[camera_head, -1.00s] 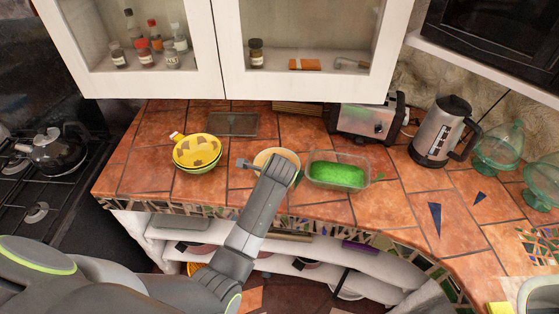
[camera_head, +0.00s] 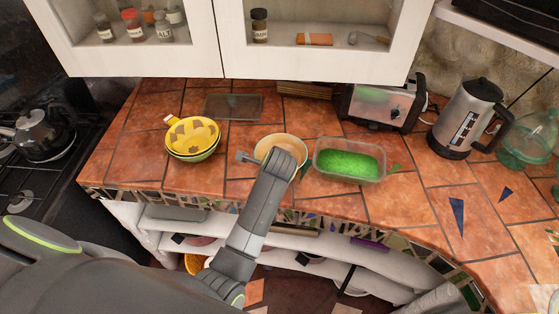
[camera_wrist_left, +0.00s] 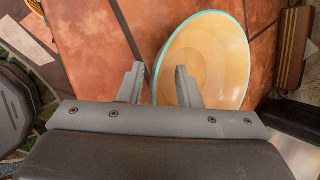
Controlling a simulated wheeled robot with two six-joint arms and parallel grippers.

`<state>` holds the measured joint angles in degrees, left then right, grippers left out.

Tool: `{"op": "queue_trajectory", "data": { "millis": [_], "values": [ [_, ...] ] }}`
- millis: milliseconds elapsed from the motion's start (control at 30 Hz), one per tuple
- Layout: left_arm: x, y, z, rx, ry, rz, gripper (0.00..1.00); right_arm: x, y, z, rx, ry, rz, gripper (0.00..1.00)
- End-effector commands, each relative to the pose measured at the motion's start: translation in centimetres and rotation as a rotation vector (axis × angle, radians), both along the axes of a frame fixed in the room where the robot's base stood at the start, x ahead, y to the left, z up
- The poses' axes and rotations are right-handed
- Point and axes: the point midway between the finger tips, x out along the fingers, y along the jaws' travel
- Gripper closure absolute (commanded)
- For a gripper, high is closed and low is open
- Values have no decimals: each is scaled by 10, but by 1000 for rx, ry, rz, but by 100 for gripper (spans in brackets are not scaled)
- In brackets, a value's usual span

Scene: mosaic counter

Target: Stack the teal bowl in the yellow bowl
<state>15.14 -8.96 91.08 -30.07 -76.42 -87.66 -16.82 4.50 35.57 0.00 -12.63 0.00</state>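The teal bowl (camera_head: 289,145) sits on the tiled counter, partly hidden by my left arm in the head view. In the left wrist view the teal bowl (camera_wrist_left: 215,55) shows a teal rim and a tan inside. My left gripper (camera_wrist_left: 158,72) is open, its fingers apart, with the bowl's near rim appearing between them; I cannot tell whether they touch it. In the head view a fingertip of my left gripper (camera_head: 243,158) shows at the bowl's left side. The yellow bowl (camera_head: 192,135), with brown patches and a greenish lower part, stands to the left. My right gripper is not in view.
A clear container with green contents (camera_head: 349,160) stands close to the right of the teal bowl. A dark flat tray (camera_head: 233,107) lies behind. A toaster (camera_head: 385,106) and a kettle (camera_head: 465,120) stand at right. Tile between the two bowls is clear.

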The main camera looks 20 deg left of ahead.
Motion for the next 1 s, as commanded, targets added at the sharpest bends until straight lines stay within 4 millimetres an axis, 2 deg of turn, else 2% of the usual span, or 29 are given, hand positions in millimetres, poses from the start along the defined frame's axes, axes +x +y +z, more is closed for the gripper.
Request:
{"op": "queue_trajectory", "data": {
  "millis": [33, 167, 367, 400, 633, 1000],
  "values": [
    [-1, -1, -5, -1, 0, 0, 69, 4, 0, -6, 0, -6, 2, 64],
    [-2, -1, -5, 0, 0, -1, 69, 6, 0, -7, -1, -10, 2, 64],
    [-2, -1, -4, 0, 0, -1, 69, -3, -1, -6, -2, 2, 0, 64],
    [-2, -1, -4, 0, 1, -1, 71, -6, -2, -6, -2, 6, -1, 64],
    [-2, -1, -5, 0, 1, -1, 100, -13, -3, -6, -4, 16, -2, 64],
    [-1, -1, -4, 0, 0, -1, 100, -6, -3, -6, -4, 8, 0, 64]
  ]
}}
